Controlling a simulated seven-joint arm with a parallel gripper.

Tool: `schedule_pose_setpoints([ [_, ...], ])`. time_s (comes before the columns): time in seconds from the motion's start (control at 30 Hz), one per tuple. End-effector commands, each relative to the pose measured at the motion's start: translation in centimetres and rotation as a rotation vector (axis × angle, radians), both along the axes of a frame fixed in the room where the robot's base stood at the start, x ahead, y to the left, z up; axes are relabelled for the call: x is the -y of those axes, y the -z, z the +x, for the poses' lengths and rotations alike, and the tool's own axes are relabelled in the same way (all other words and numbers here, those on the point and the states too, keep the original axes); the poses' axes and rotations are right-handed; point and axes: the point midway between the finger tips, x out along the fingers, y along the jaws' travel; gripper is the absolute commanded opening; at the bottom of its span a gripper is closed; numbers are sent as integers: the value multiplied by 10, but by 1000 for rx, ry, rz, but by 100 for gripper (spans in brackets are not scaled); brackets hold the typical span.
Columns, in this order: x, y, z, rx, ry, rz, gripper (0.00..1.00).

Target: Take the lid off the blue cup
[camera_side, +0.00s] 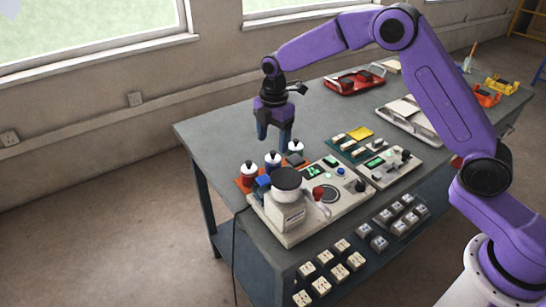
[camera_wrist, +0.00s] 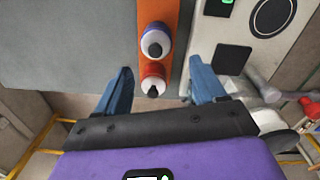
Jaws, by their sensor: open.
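The blue cup (camera_side: 273,167) stands upright in the side view, between a red cup (camera_side: 249,179) and a third cup (camera_side: 297,147). Its white lid (camera_side: 272,158) with a black knob is on it. In the wrist view I see the blue cup (camera_wrist: 145,50) from above, its lid (camera_wrist: 159,36) on, just beyond the red cup (camera_wrist: 145,85). My gripper (camera_side: 273,143) is open and empty, pointing down above the table near the cups. In the wrist view my gripper (camera_wrist: 160,69) has its fingers on either side of the red cup's image, apart from the blue lid.
The cups stand on an orange base (camera_side: 243,186). A pale device (camera_side: 325,208) with a round dark-topped part (camera_side: 286,179) is close in front. Green boards and another panel (camera_side: 388,168) are to the right.

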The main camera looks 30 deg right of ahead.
Motion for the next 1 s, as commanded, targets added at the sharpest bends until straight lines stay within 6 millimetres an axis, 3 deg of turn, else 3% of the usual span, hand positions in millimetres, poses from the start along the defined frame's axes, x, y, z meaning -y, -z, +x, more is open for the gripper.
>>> schedule_pose_setpoints([
  [0.4,6,47,4,-2,0,0,70],
  [0.7,6,52,4,-1,0,0,70],
  [0.73,6,52,4,-1,0,0,66],
  [0.8,6,52,4,-1,0,0,44],
  [0.9,6,52,4,-1,0,0,17],
  [1.0,6,52,4,-1,0,0,17],
])
